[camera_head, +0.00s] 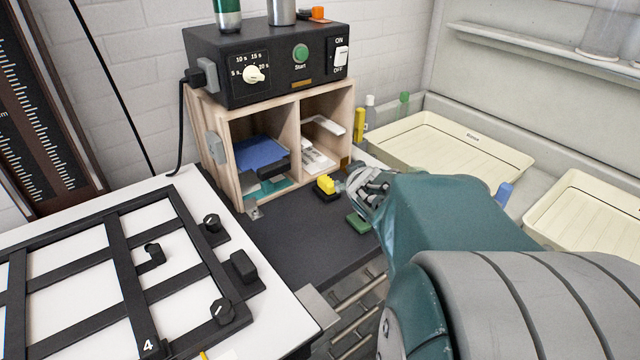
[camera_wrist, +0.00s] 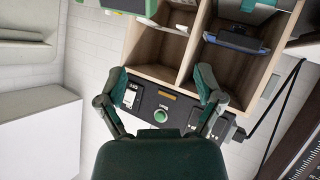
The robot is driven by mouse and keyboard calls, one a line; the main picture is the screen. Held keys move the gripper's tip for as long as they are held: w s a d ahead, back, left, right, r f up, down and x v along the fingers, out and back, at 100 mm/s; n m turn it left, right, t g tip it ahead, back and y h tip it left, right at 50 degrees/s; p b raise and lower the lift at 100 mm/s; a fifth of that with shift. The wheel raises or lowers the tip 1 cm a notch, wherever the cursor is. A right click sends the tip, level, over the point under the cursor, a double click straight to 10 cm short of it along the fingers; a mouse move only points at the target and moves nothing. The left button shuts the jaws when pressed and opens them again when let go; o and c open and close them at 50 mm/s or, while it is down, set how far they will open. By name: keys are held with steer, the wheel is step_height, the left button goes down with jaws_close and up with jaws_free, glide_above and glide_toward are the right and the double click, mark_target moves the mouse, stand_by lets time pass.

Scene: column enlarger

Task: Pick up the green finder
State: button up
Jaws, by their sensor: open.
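A small green block-shaped object (camera_head: 359,223), which looks like the green finder, lies on the dark work surface (camera_head: 290,232) in the head view. My gripper (camera_head: 364,184) is just behind and above it, and my arm comes in from the right close beside it. In the wrist view my gripper (camera_wrist: 161,84) has its two fingers spread wide with nothing between them. That view looks toward the timer box and the wooden shelf, turned upside down.
A yellow finder-like piece (camera_head: 326,186) with a dark base stands left of my gripper. The wooden shelf (camera_head: 297,135) is behind, with the black timer box (camera_head: 268,64) on top. A black-framed easel (camera_head: 117,245) is at left, and cream trays (camera_head: 445,150) are at right.

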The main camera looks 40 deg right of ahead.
steer(key=s+d+f+n+t+y, duration=0.1)
steer(key=s+d+f+t+y, duration=0.2)
steer(key=s+d+f+y, duration=0.45)
steer(key=w+f, duration=0.1)
steer(key=w, duration=0.1)
steer(key=w+d+f+h, duration=0.1)
steer(key=w, duration=0.1)
steer(key=w+f+h, duration=0.1)
steer(key=w, duration=0.1)
steer(key=shift+d+f, duration=0.2)
steer(key=shift+f, duration=0.15)
steer(key=x, duration=0.6)
steer(key=shift+s+a+f, duration=0.1)
steer(key=shift+f, duration=0.15)
jaws_close()
